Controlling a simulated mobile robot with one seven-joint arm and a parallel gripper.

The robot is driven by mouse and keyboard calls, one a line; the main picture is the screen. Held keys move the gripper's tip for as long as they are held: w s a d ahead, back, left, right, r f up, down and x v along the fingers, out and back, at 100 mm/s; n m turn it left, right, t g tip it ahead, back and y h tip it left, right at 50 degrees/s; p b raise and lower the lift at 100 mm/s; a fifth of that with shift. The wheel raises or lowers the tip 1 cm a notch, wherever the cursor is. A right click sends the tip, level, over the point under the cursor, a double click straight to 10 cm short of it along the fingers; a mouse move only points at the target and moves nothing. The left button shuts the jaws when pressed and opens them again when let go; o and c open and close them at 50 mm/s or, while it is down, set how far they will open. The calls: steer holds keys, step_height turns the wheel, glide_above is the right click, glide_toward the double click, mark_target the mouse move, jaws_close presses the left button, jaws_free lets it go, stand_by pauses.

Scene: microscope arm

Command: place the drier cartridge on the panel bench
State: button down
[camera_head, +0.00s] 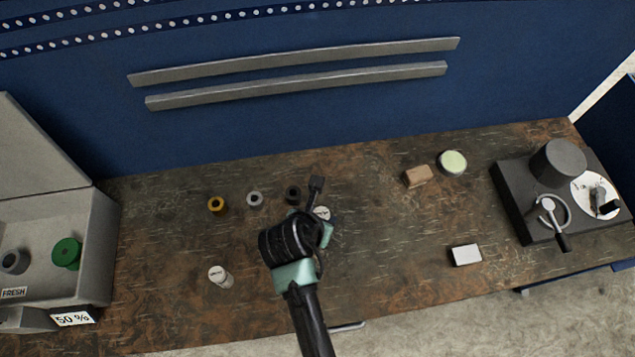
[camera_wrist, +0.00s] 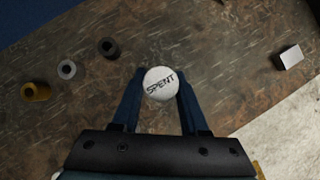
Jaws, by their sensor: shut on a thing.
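A white round cartridge (camera_wrist: 161,83) with SPENT on its top is between the two fingers of my gripper (camera_wrist: 158,88) in the wrist view. The gripper is shut on it. In the head view only a bit of its white top (camera_head: 322,213) shows beside my gripper (camera_head: 318,215); my wrist hides the rest. The mottled brown bench (camera_head: 380,265) lies below. I cannot tell whether the cartridge touches the bench or hangs just above it. A second white cylinder (camera_head: 220,277) with small lettering stands on the bench, left of my arm.
A yellow ring (camera_head: 217,205), a grey ring (camera_head: 255,199) and a black ring (camera_head: 293,194) stand behind my gripper to the left. A grey box (camera_head: 95,250) marked FRESH holds a green cylinder (camera_head: 67,253). A white block (camera_head: 466,255) lies right; the bench between is clear.

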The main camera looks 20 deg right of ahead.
step_height(320, 180, down, 5)
steer(key=shift+s, duration=0.15)
steer(key=shift+f, duration=2.4)
steer(key=shift+c, duration=2.2)
jaws_free()
